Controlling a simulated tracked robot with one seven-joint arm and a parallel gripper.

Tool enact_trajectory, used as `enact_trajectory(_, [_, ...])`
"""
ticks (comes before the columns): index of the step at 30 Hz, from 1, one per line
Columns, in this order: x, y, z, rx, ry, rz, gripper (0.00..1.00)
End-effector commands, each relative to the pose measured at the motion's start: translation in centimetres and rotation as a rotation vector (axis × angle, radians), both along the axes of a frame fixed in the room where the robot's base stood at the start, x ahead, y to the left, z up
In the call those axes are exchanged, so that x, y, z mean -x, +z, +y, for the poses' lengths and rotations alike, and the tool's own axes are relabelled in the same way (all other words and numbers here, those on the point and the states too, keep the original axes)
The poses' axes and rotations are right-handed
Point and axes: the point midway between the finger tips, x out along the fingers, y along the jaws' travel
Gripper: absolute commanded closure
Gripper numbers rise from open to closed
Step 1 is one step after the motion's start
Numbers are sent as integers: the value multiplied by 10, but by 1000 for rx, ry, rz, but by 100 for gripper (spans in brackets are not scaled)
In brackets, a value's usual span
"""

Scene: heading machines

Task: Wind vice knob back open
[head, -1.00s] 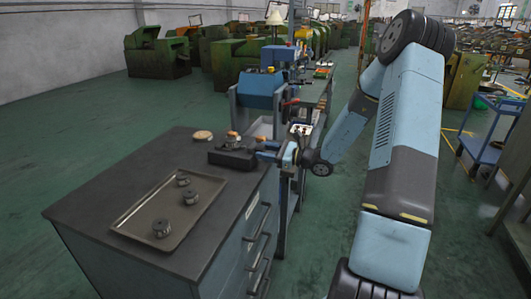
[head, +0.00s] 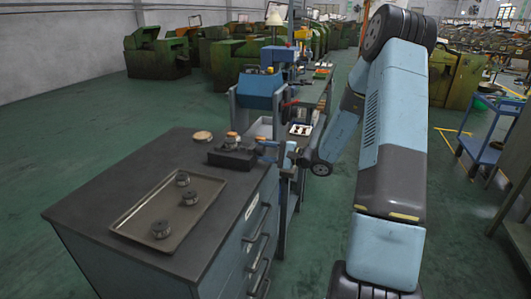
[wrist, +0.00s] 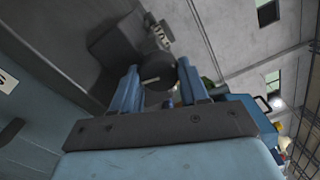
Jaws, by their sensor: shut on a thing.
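The vice (head: 230,159) is a dark block near the right edge of the dark bench top, with a small metal part (head: 232,142) on it. My gripper (head: 264,147) is at the vice's right side. In the wrist view, the round dark knob (wrist: 157,72), with a pale line across its face, sits between the two blue fingers of my gripper (wrist: 159,84). The fingers are shut on the knob. The grey vice body (wrist: 118,42) shows behind it. In the head view, the knob is too small and covered to make out.
A tray (head: 137,237) with several dark round parts lies on the bench top (head: 95,212). A round wooden piece (head: 202,136) lies behind the vice. The bench's drawer handles (head: 258,245) stick out on the right. A blue machine (head: 262,88) stands behind.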

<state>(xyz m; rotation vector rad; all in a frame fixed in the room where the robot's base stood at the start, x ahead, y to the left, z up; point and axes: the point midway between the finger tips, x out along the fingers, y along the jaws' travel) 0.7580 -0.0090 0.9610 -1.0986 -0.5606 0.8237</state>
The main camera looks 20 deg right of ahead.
Motion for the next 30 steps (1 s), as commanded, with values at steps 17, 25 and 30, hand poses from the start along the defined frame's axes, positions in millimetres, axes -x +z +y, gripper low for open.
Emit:
enact_trajectory(17, [2, -3, 0, 166, 2, -218, 86])
enact_trajectory(25, [2, -3, 0, 177, 3, -231, 86])
enact_trajectory(30, [3, -4, 0, 177, 3, -230, 86])
